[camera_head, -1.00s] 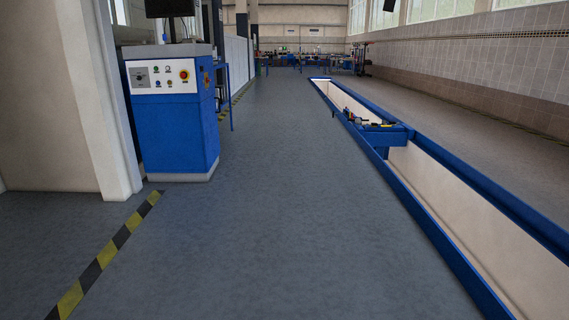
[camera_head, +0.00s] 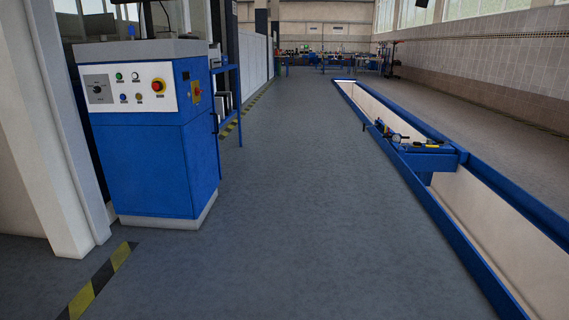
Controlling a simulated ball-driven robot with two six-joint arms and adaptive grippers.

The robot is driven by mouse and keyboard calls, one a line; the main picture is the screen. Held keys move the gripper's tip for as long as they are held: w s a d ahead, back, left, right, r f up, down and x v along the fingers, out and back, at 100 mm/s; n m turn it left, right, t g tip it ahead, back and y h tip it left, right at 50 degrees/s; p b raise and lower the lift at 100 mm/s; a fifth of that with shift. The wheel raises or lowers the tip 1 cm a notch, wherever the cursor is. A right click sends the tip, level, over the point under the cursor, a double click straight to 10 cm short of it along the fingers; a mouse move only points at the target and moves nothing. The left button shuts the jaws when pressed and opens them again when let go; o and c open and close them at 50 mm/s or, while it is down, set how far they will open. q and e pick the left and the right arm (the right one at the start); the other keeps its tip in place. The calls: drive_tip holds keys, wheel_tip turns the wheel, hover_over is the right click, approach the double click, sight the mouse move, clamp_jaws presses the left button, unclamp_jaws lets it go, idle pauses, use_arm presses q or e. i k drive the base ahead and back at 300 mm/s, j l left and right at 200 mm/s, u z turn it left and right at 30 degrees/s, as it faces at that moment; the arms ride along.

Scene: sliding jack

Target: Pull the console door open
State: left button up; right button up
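The blue console (camera_head: 150,165) stands on the floor at the left of the head view, beside a pale wall corner. Its sloped white panel (camera_head: 127,87) carries a dial, several small buttons and a red emergency button on yellow. Below the panel is a plain blue front face, and the blue right side has another red button on a yellow plate. Neither of my grippers is in view.
The pale wall corner (camera_head: 55,150) is left of the console. A long blue-edged pit (camera_head: 440,225) runs along the right, with a blue sliding jack (camera_head: 420,155) across it. Grey floor between console and pit is clear. A yellow-black stripe (camera_head: 100,280) lies at front left.

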sight(198, 134)
drive_tip(key=i, duration=1.25)
drive_tip(key=i+u, duration=0.1)
drive_tip(key=i, duration=1.15)
drive_tip(key=i+u, duration=0.4)
drive_tip(key=i+l+u, duration=0.2)
drive_tip(key=i+u, duration=0.15)
drive_tip(key=i, duration=0.2)
drive_tip(key=i+l+u, duration=0.25)
drive_tip(key=i+u, duration=0.15)
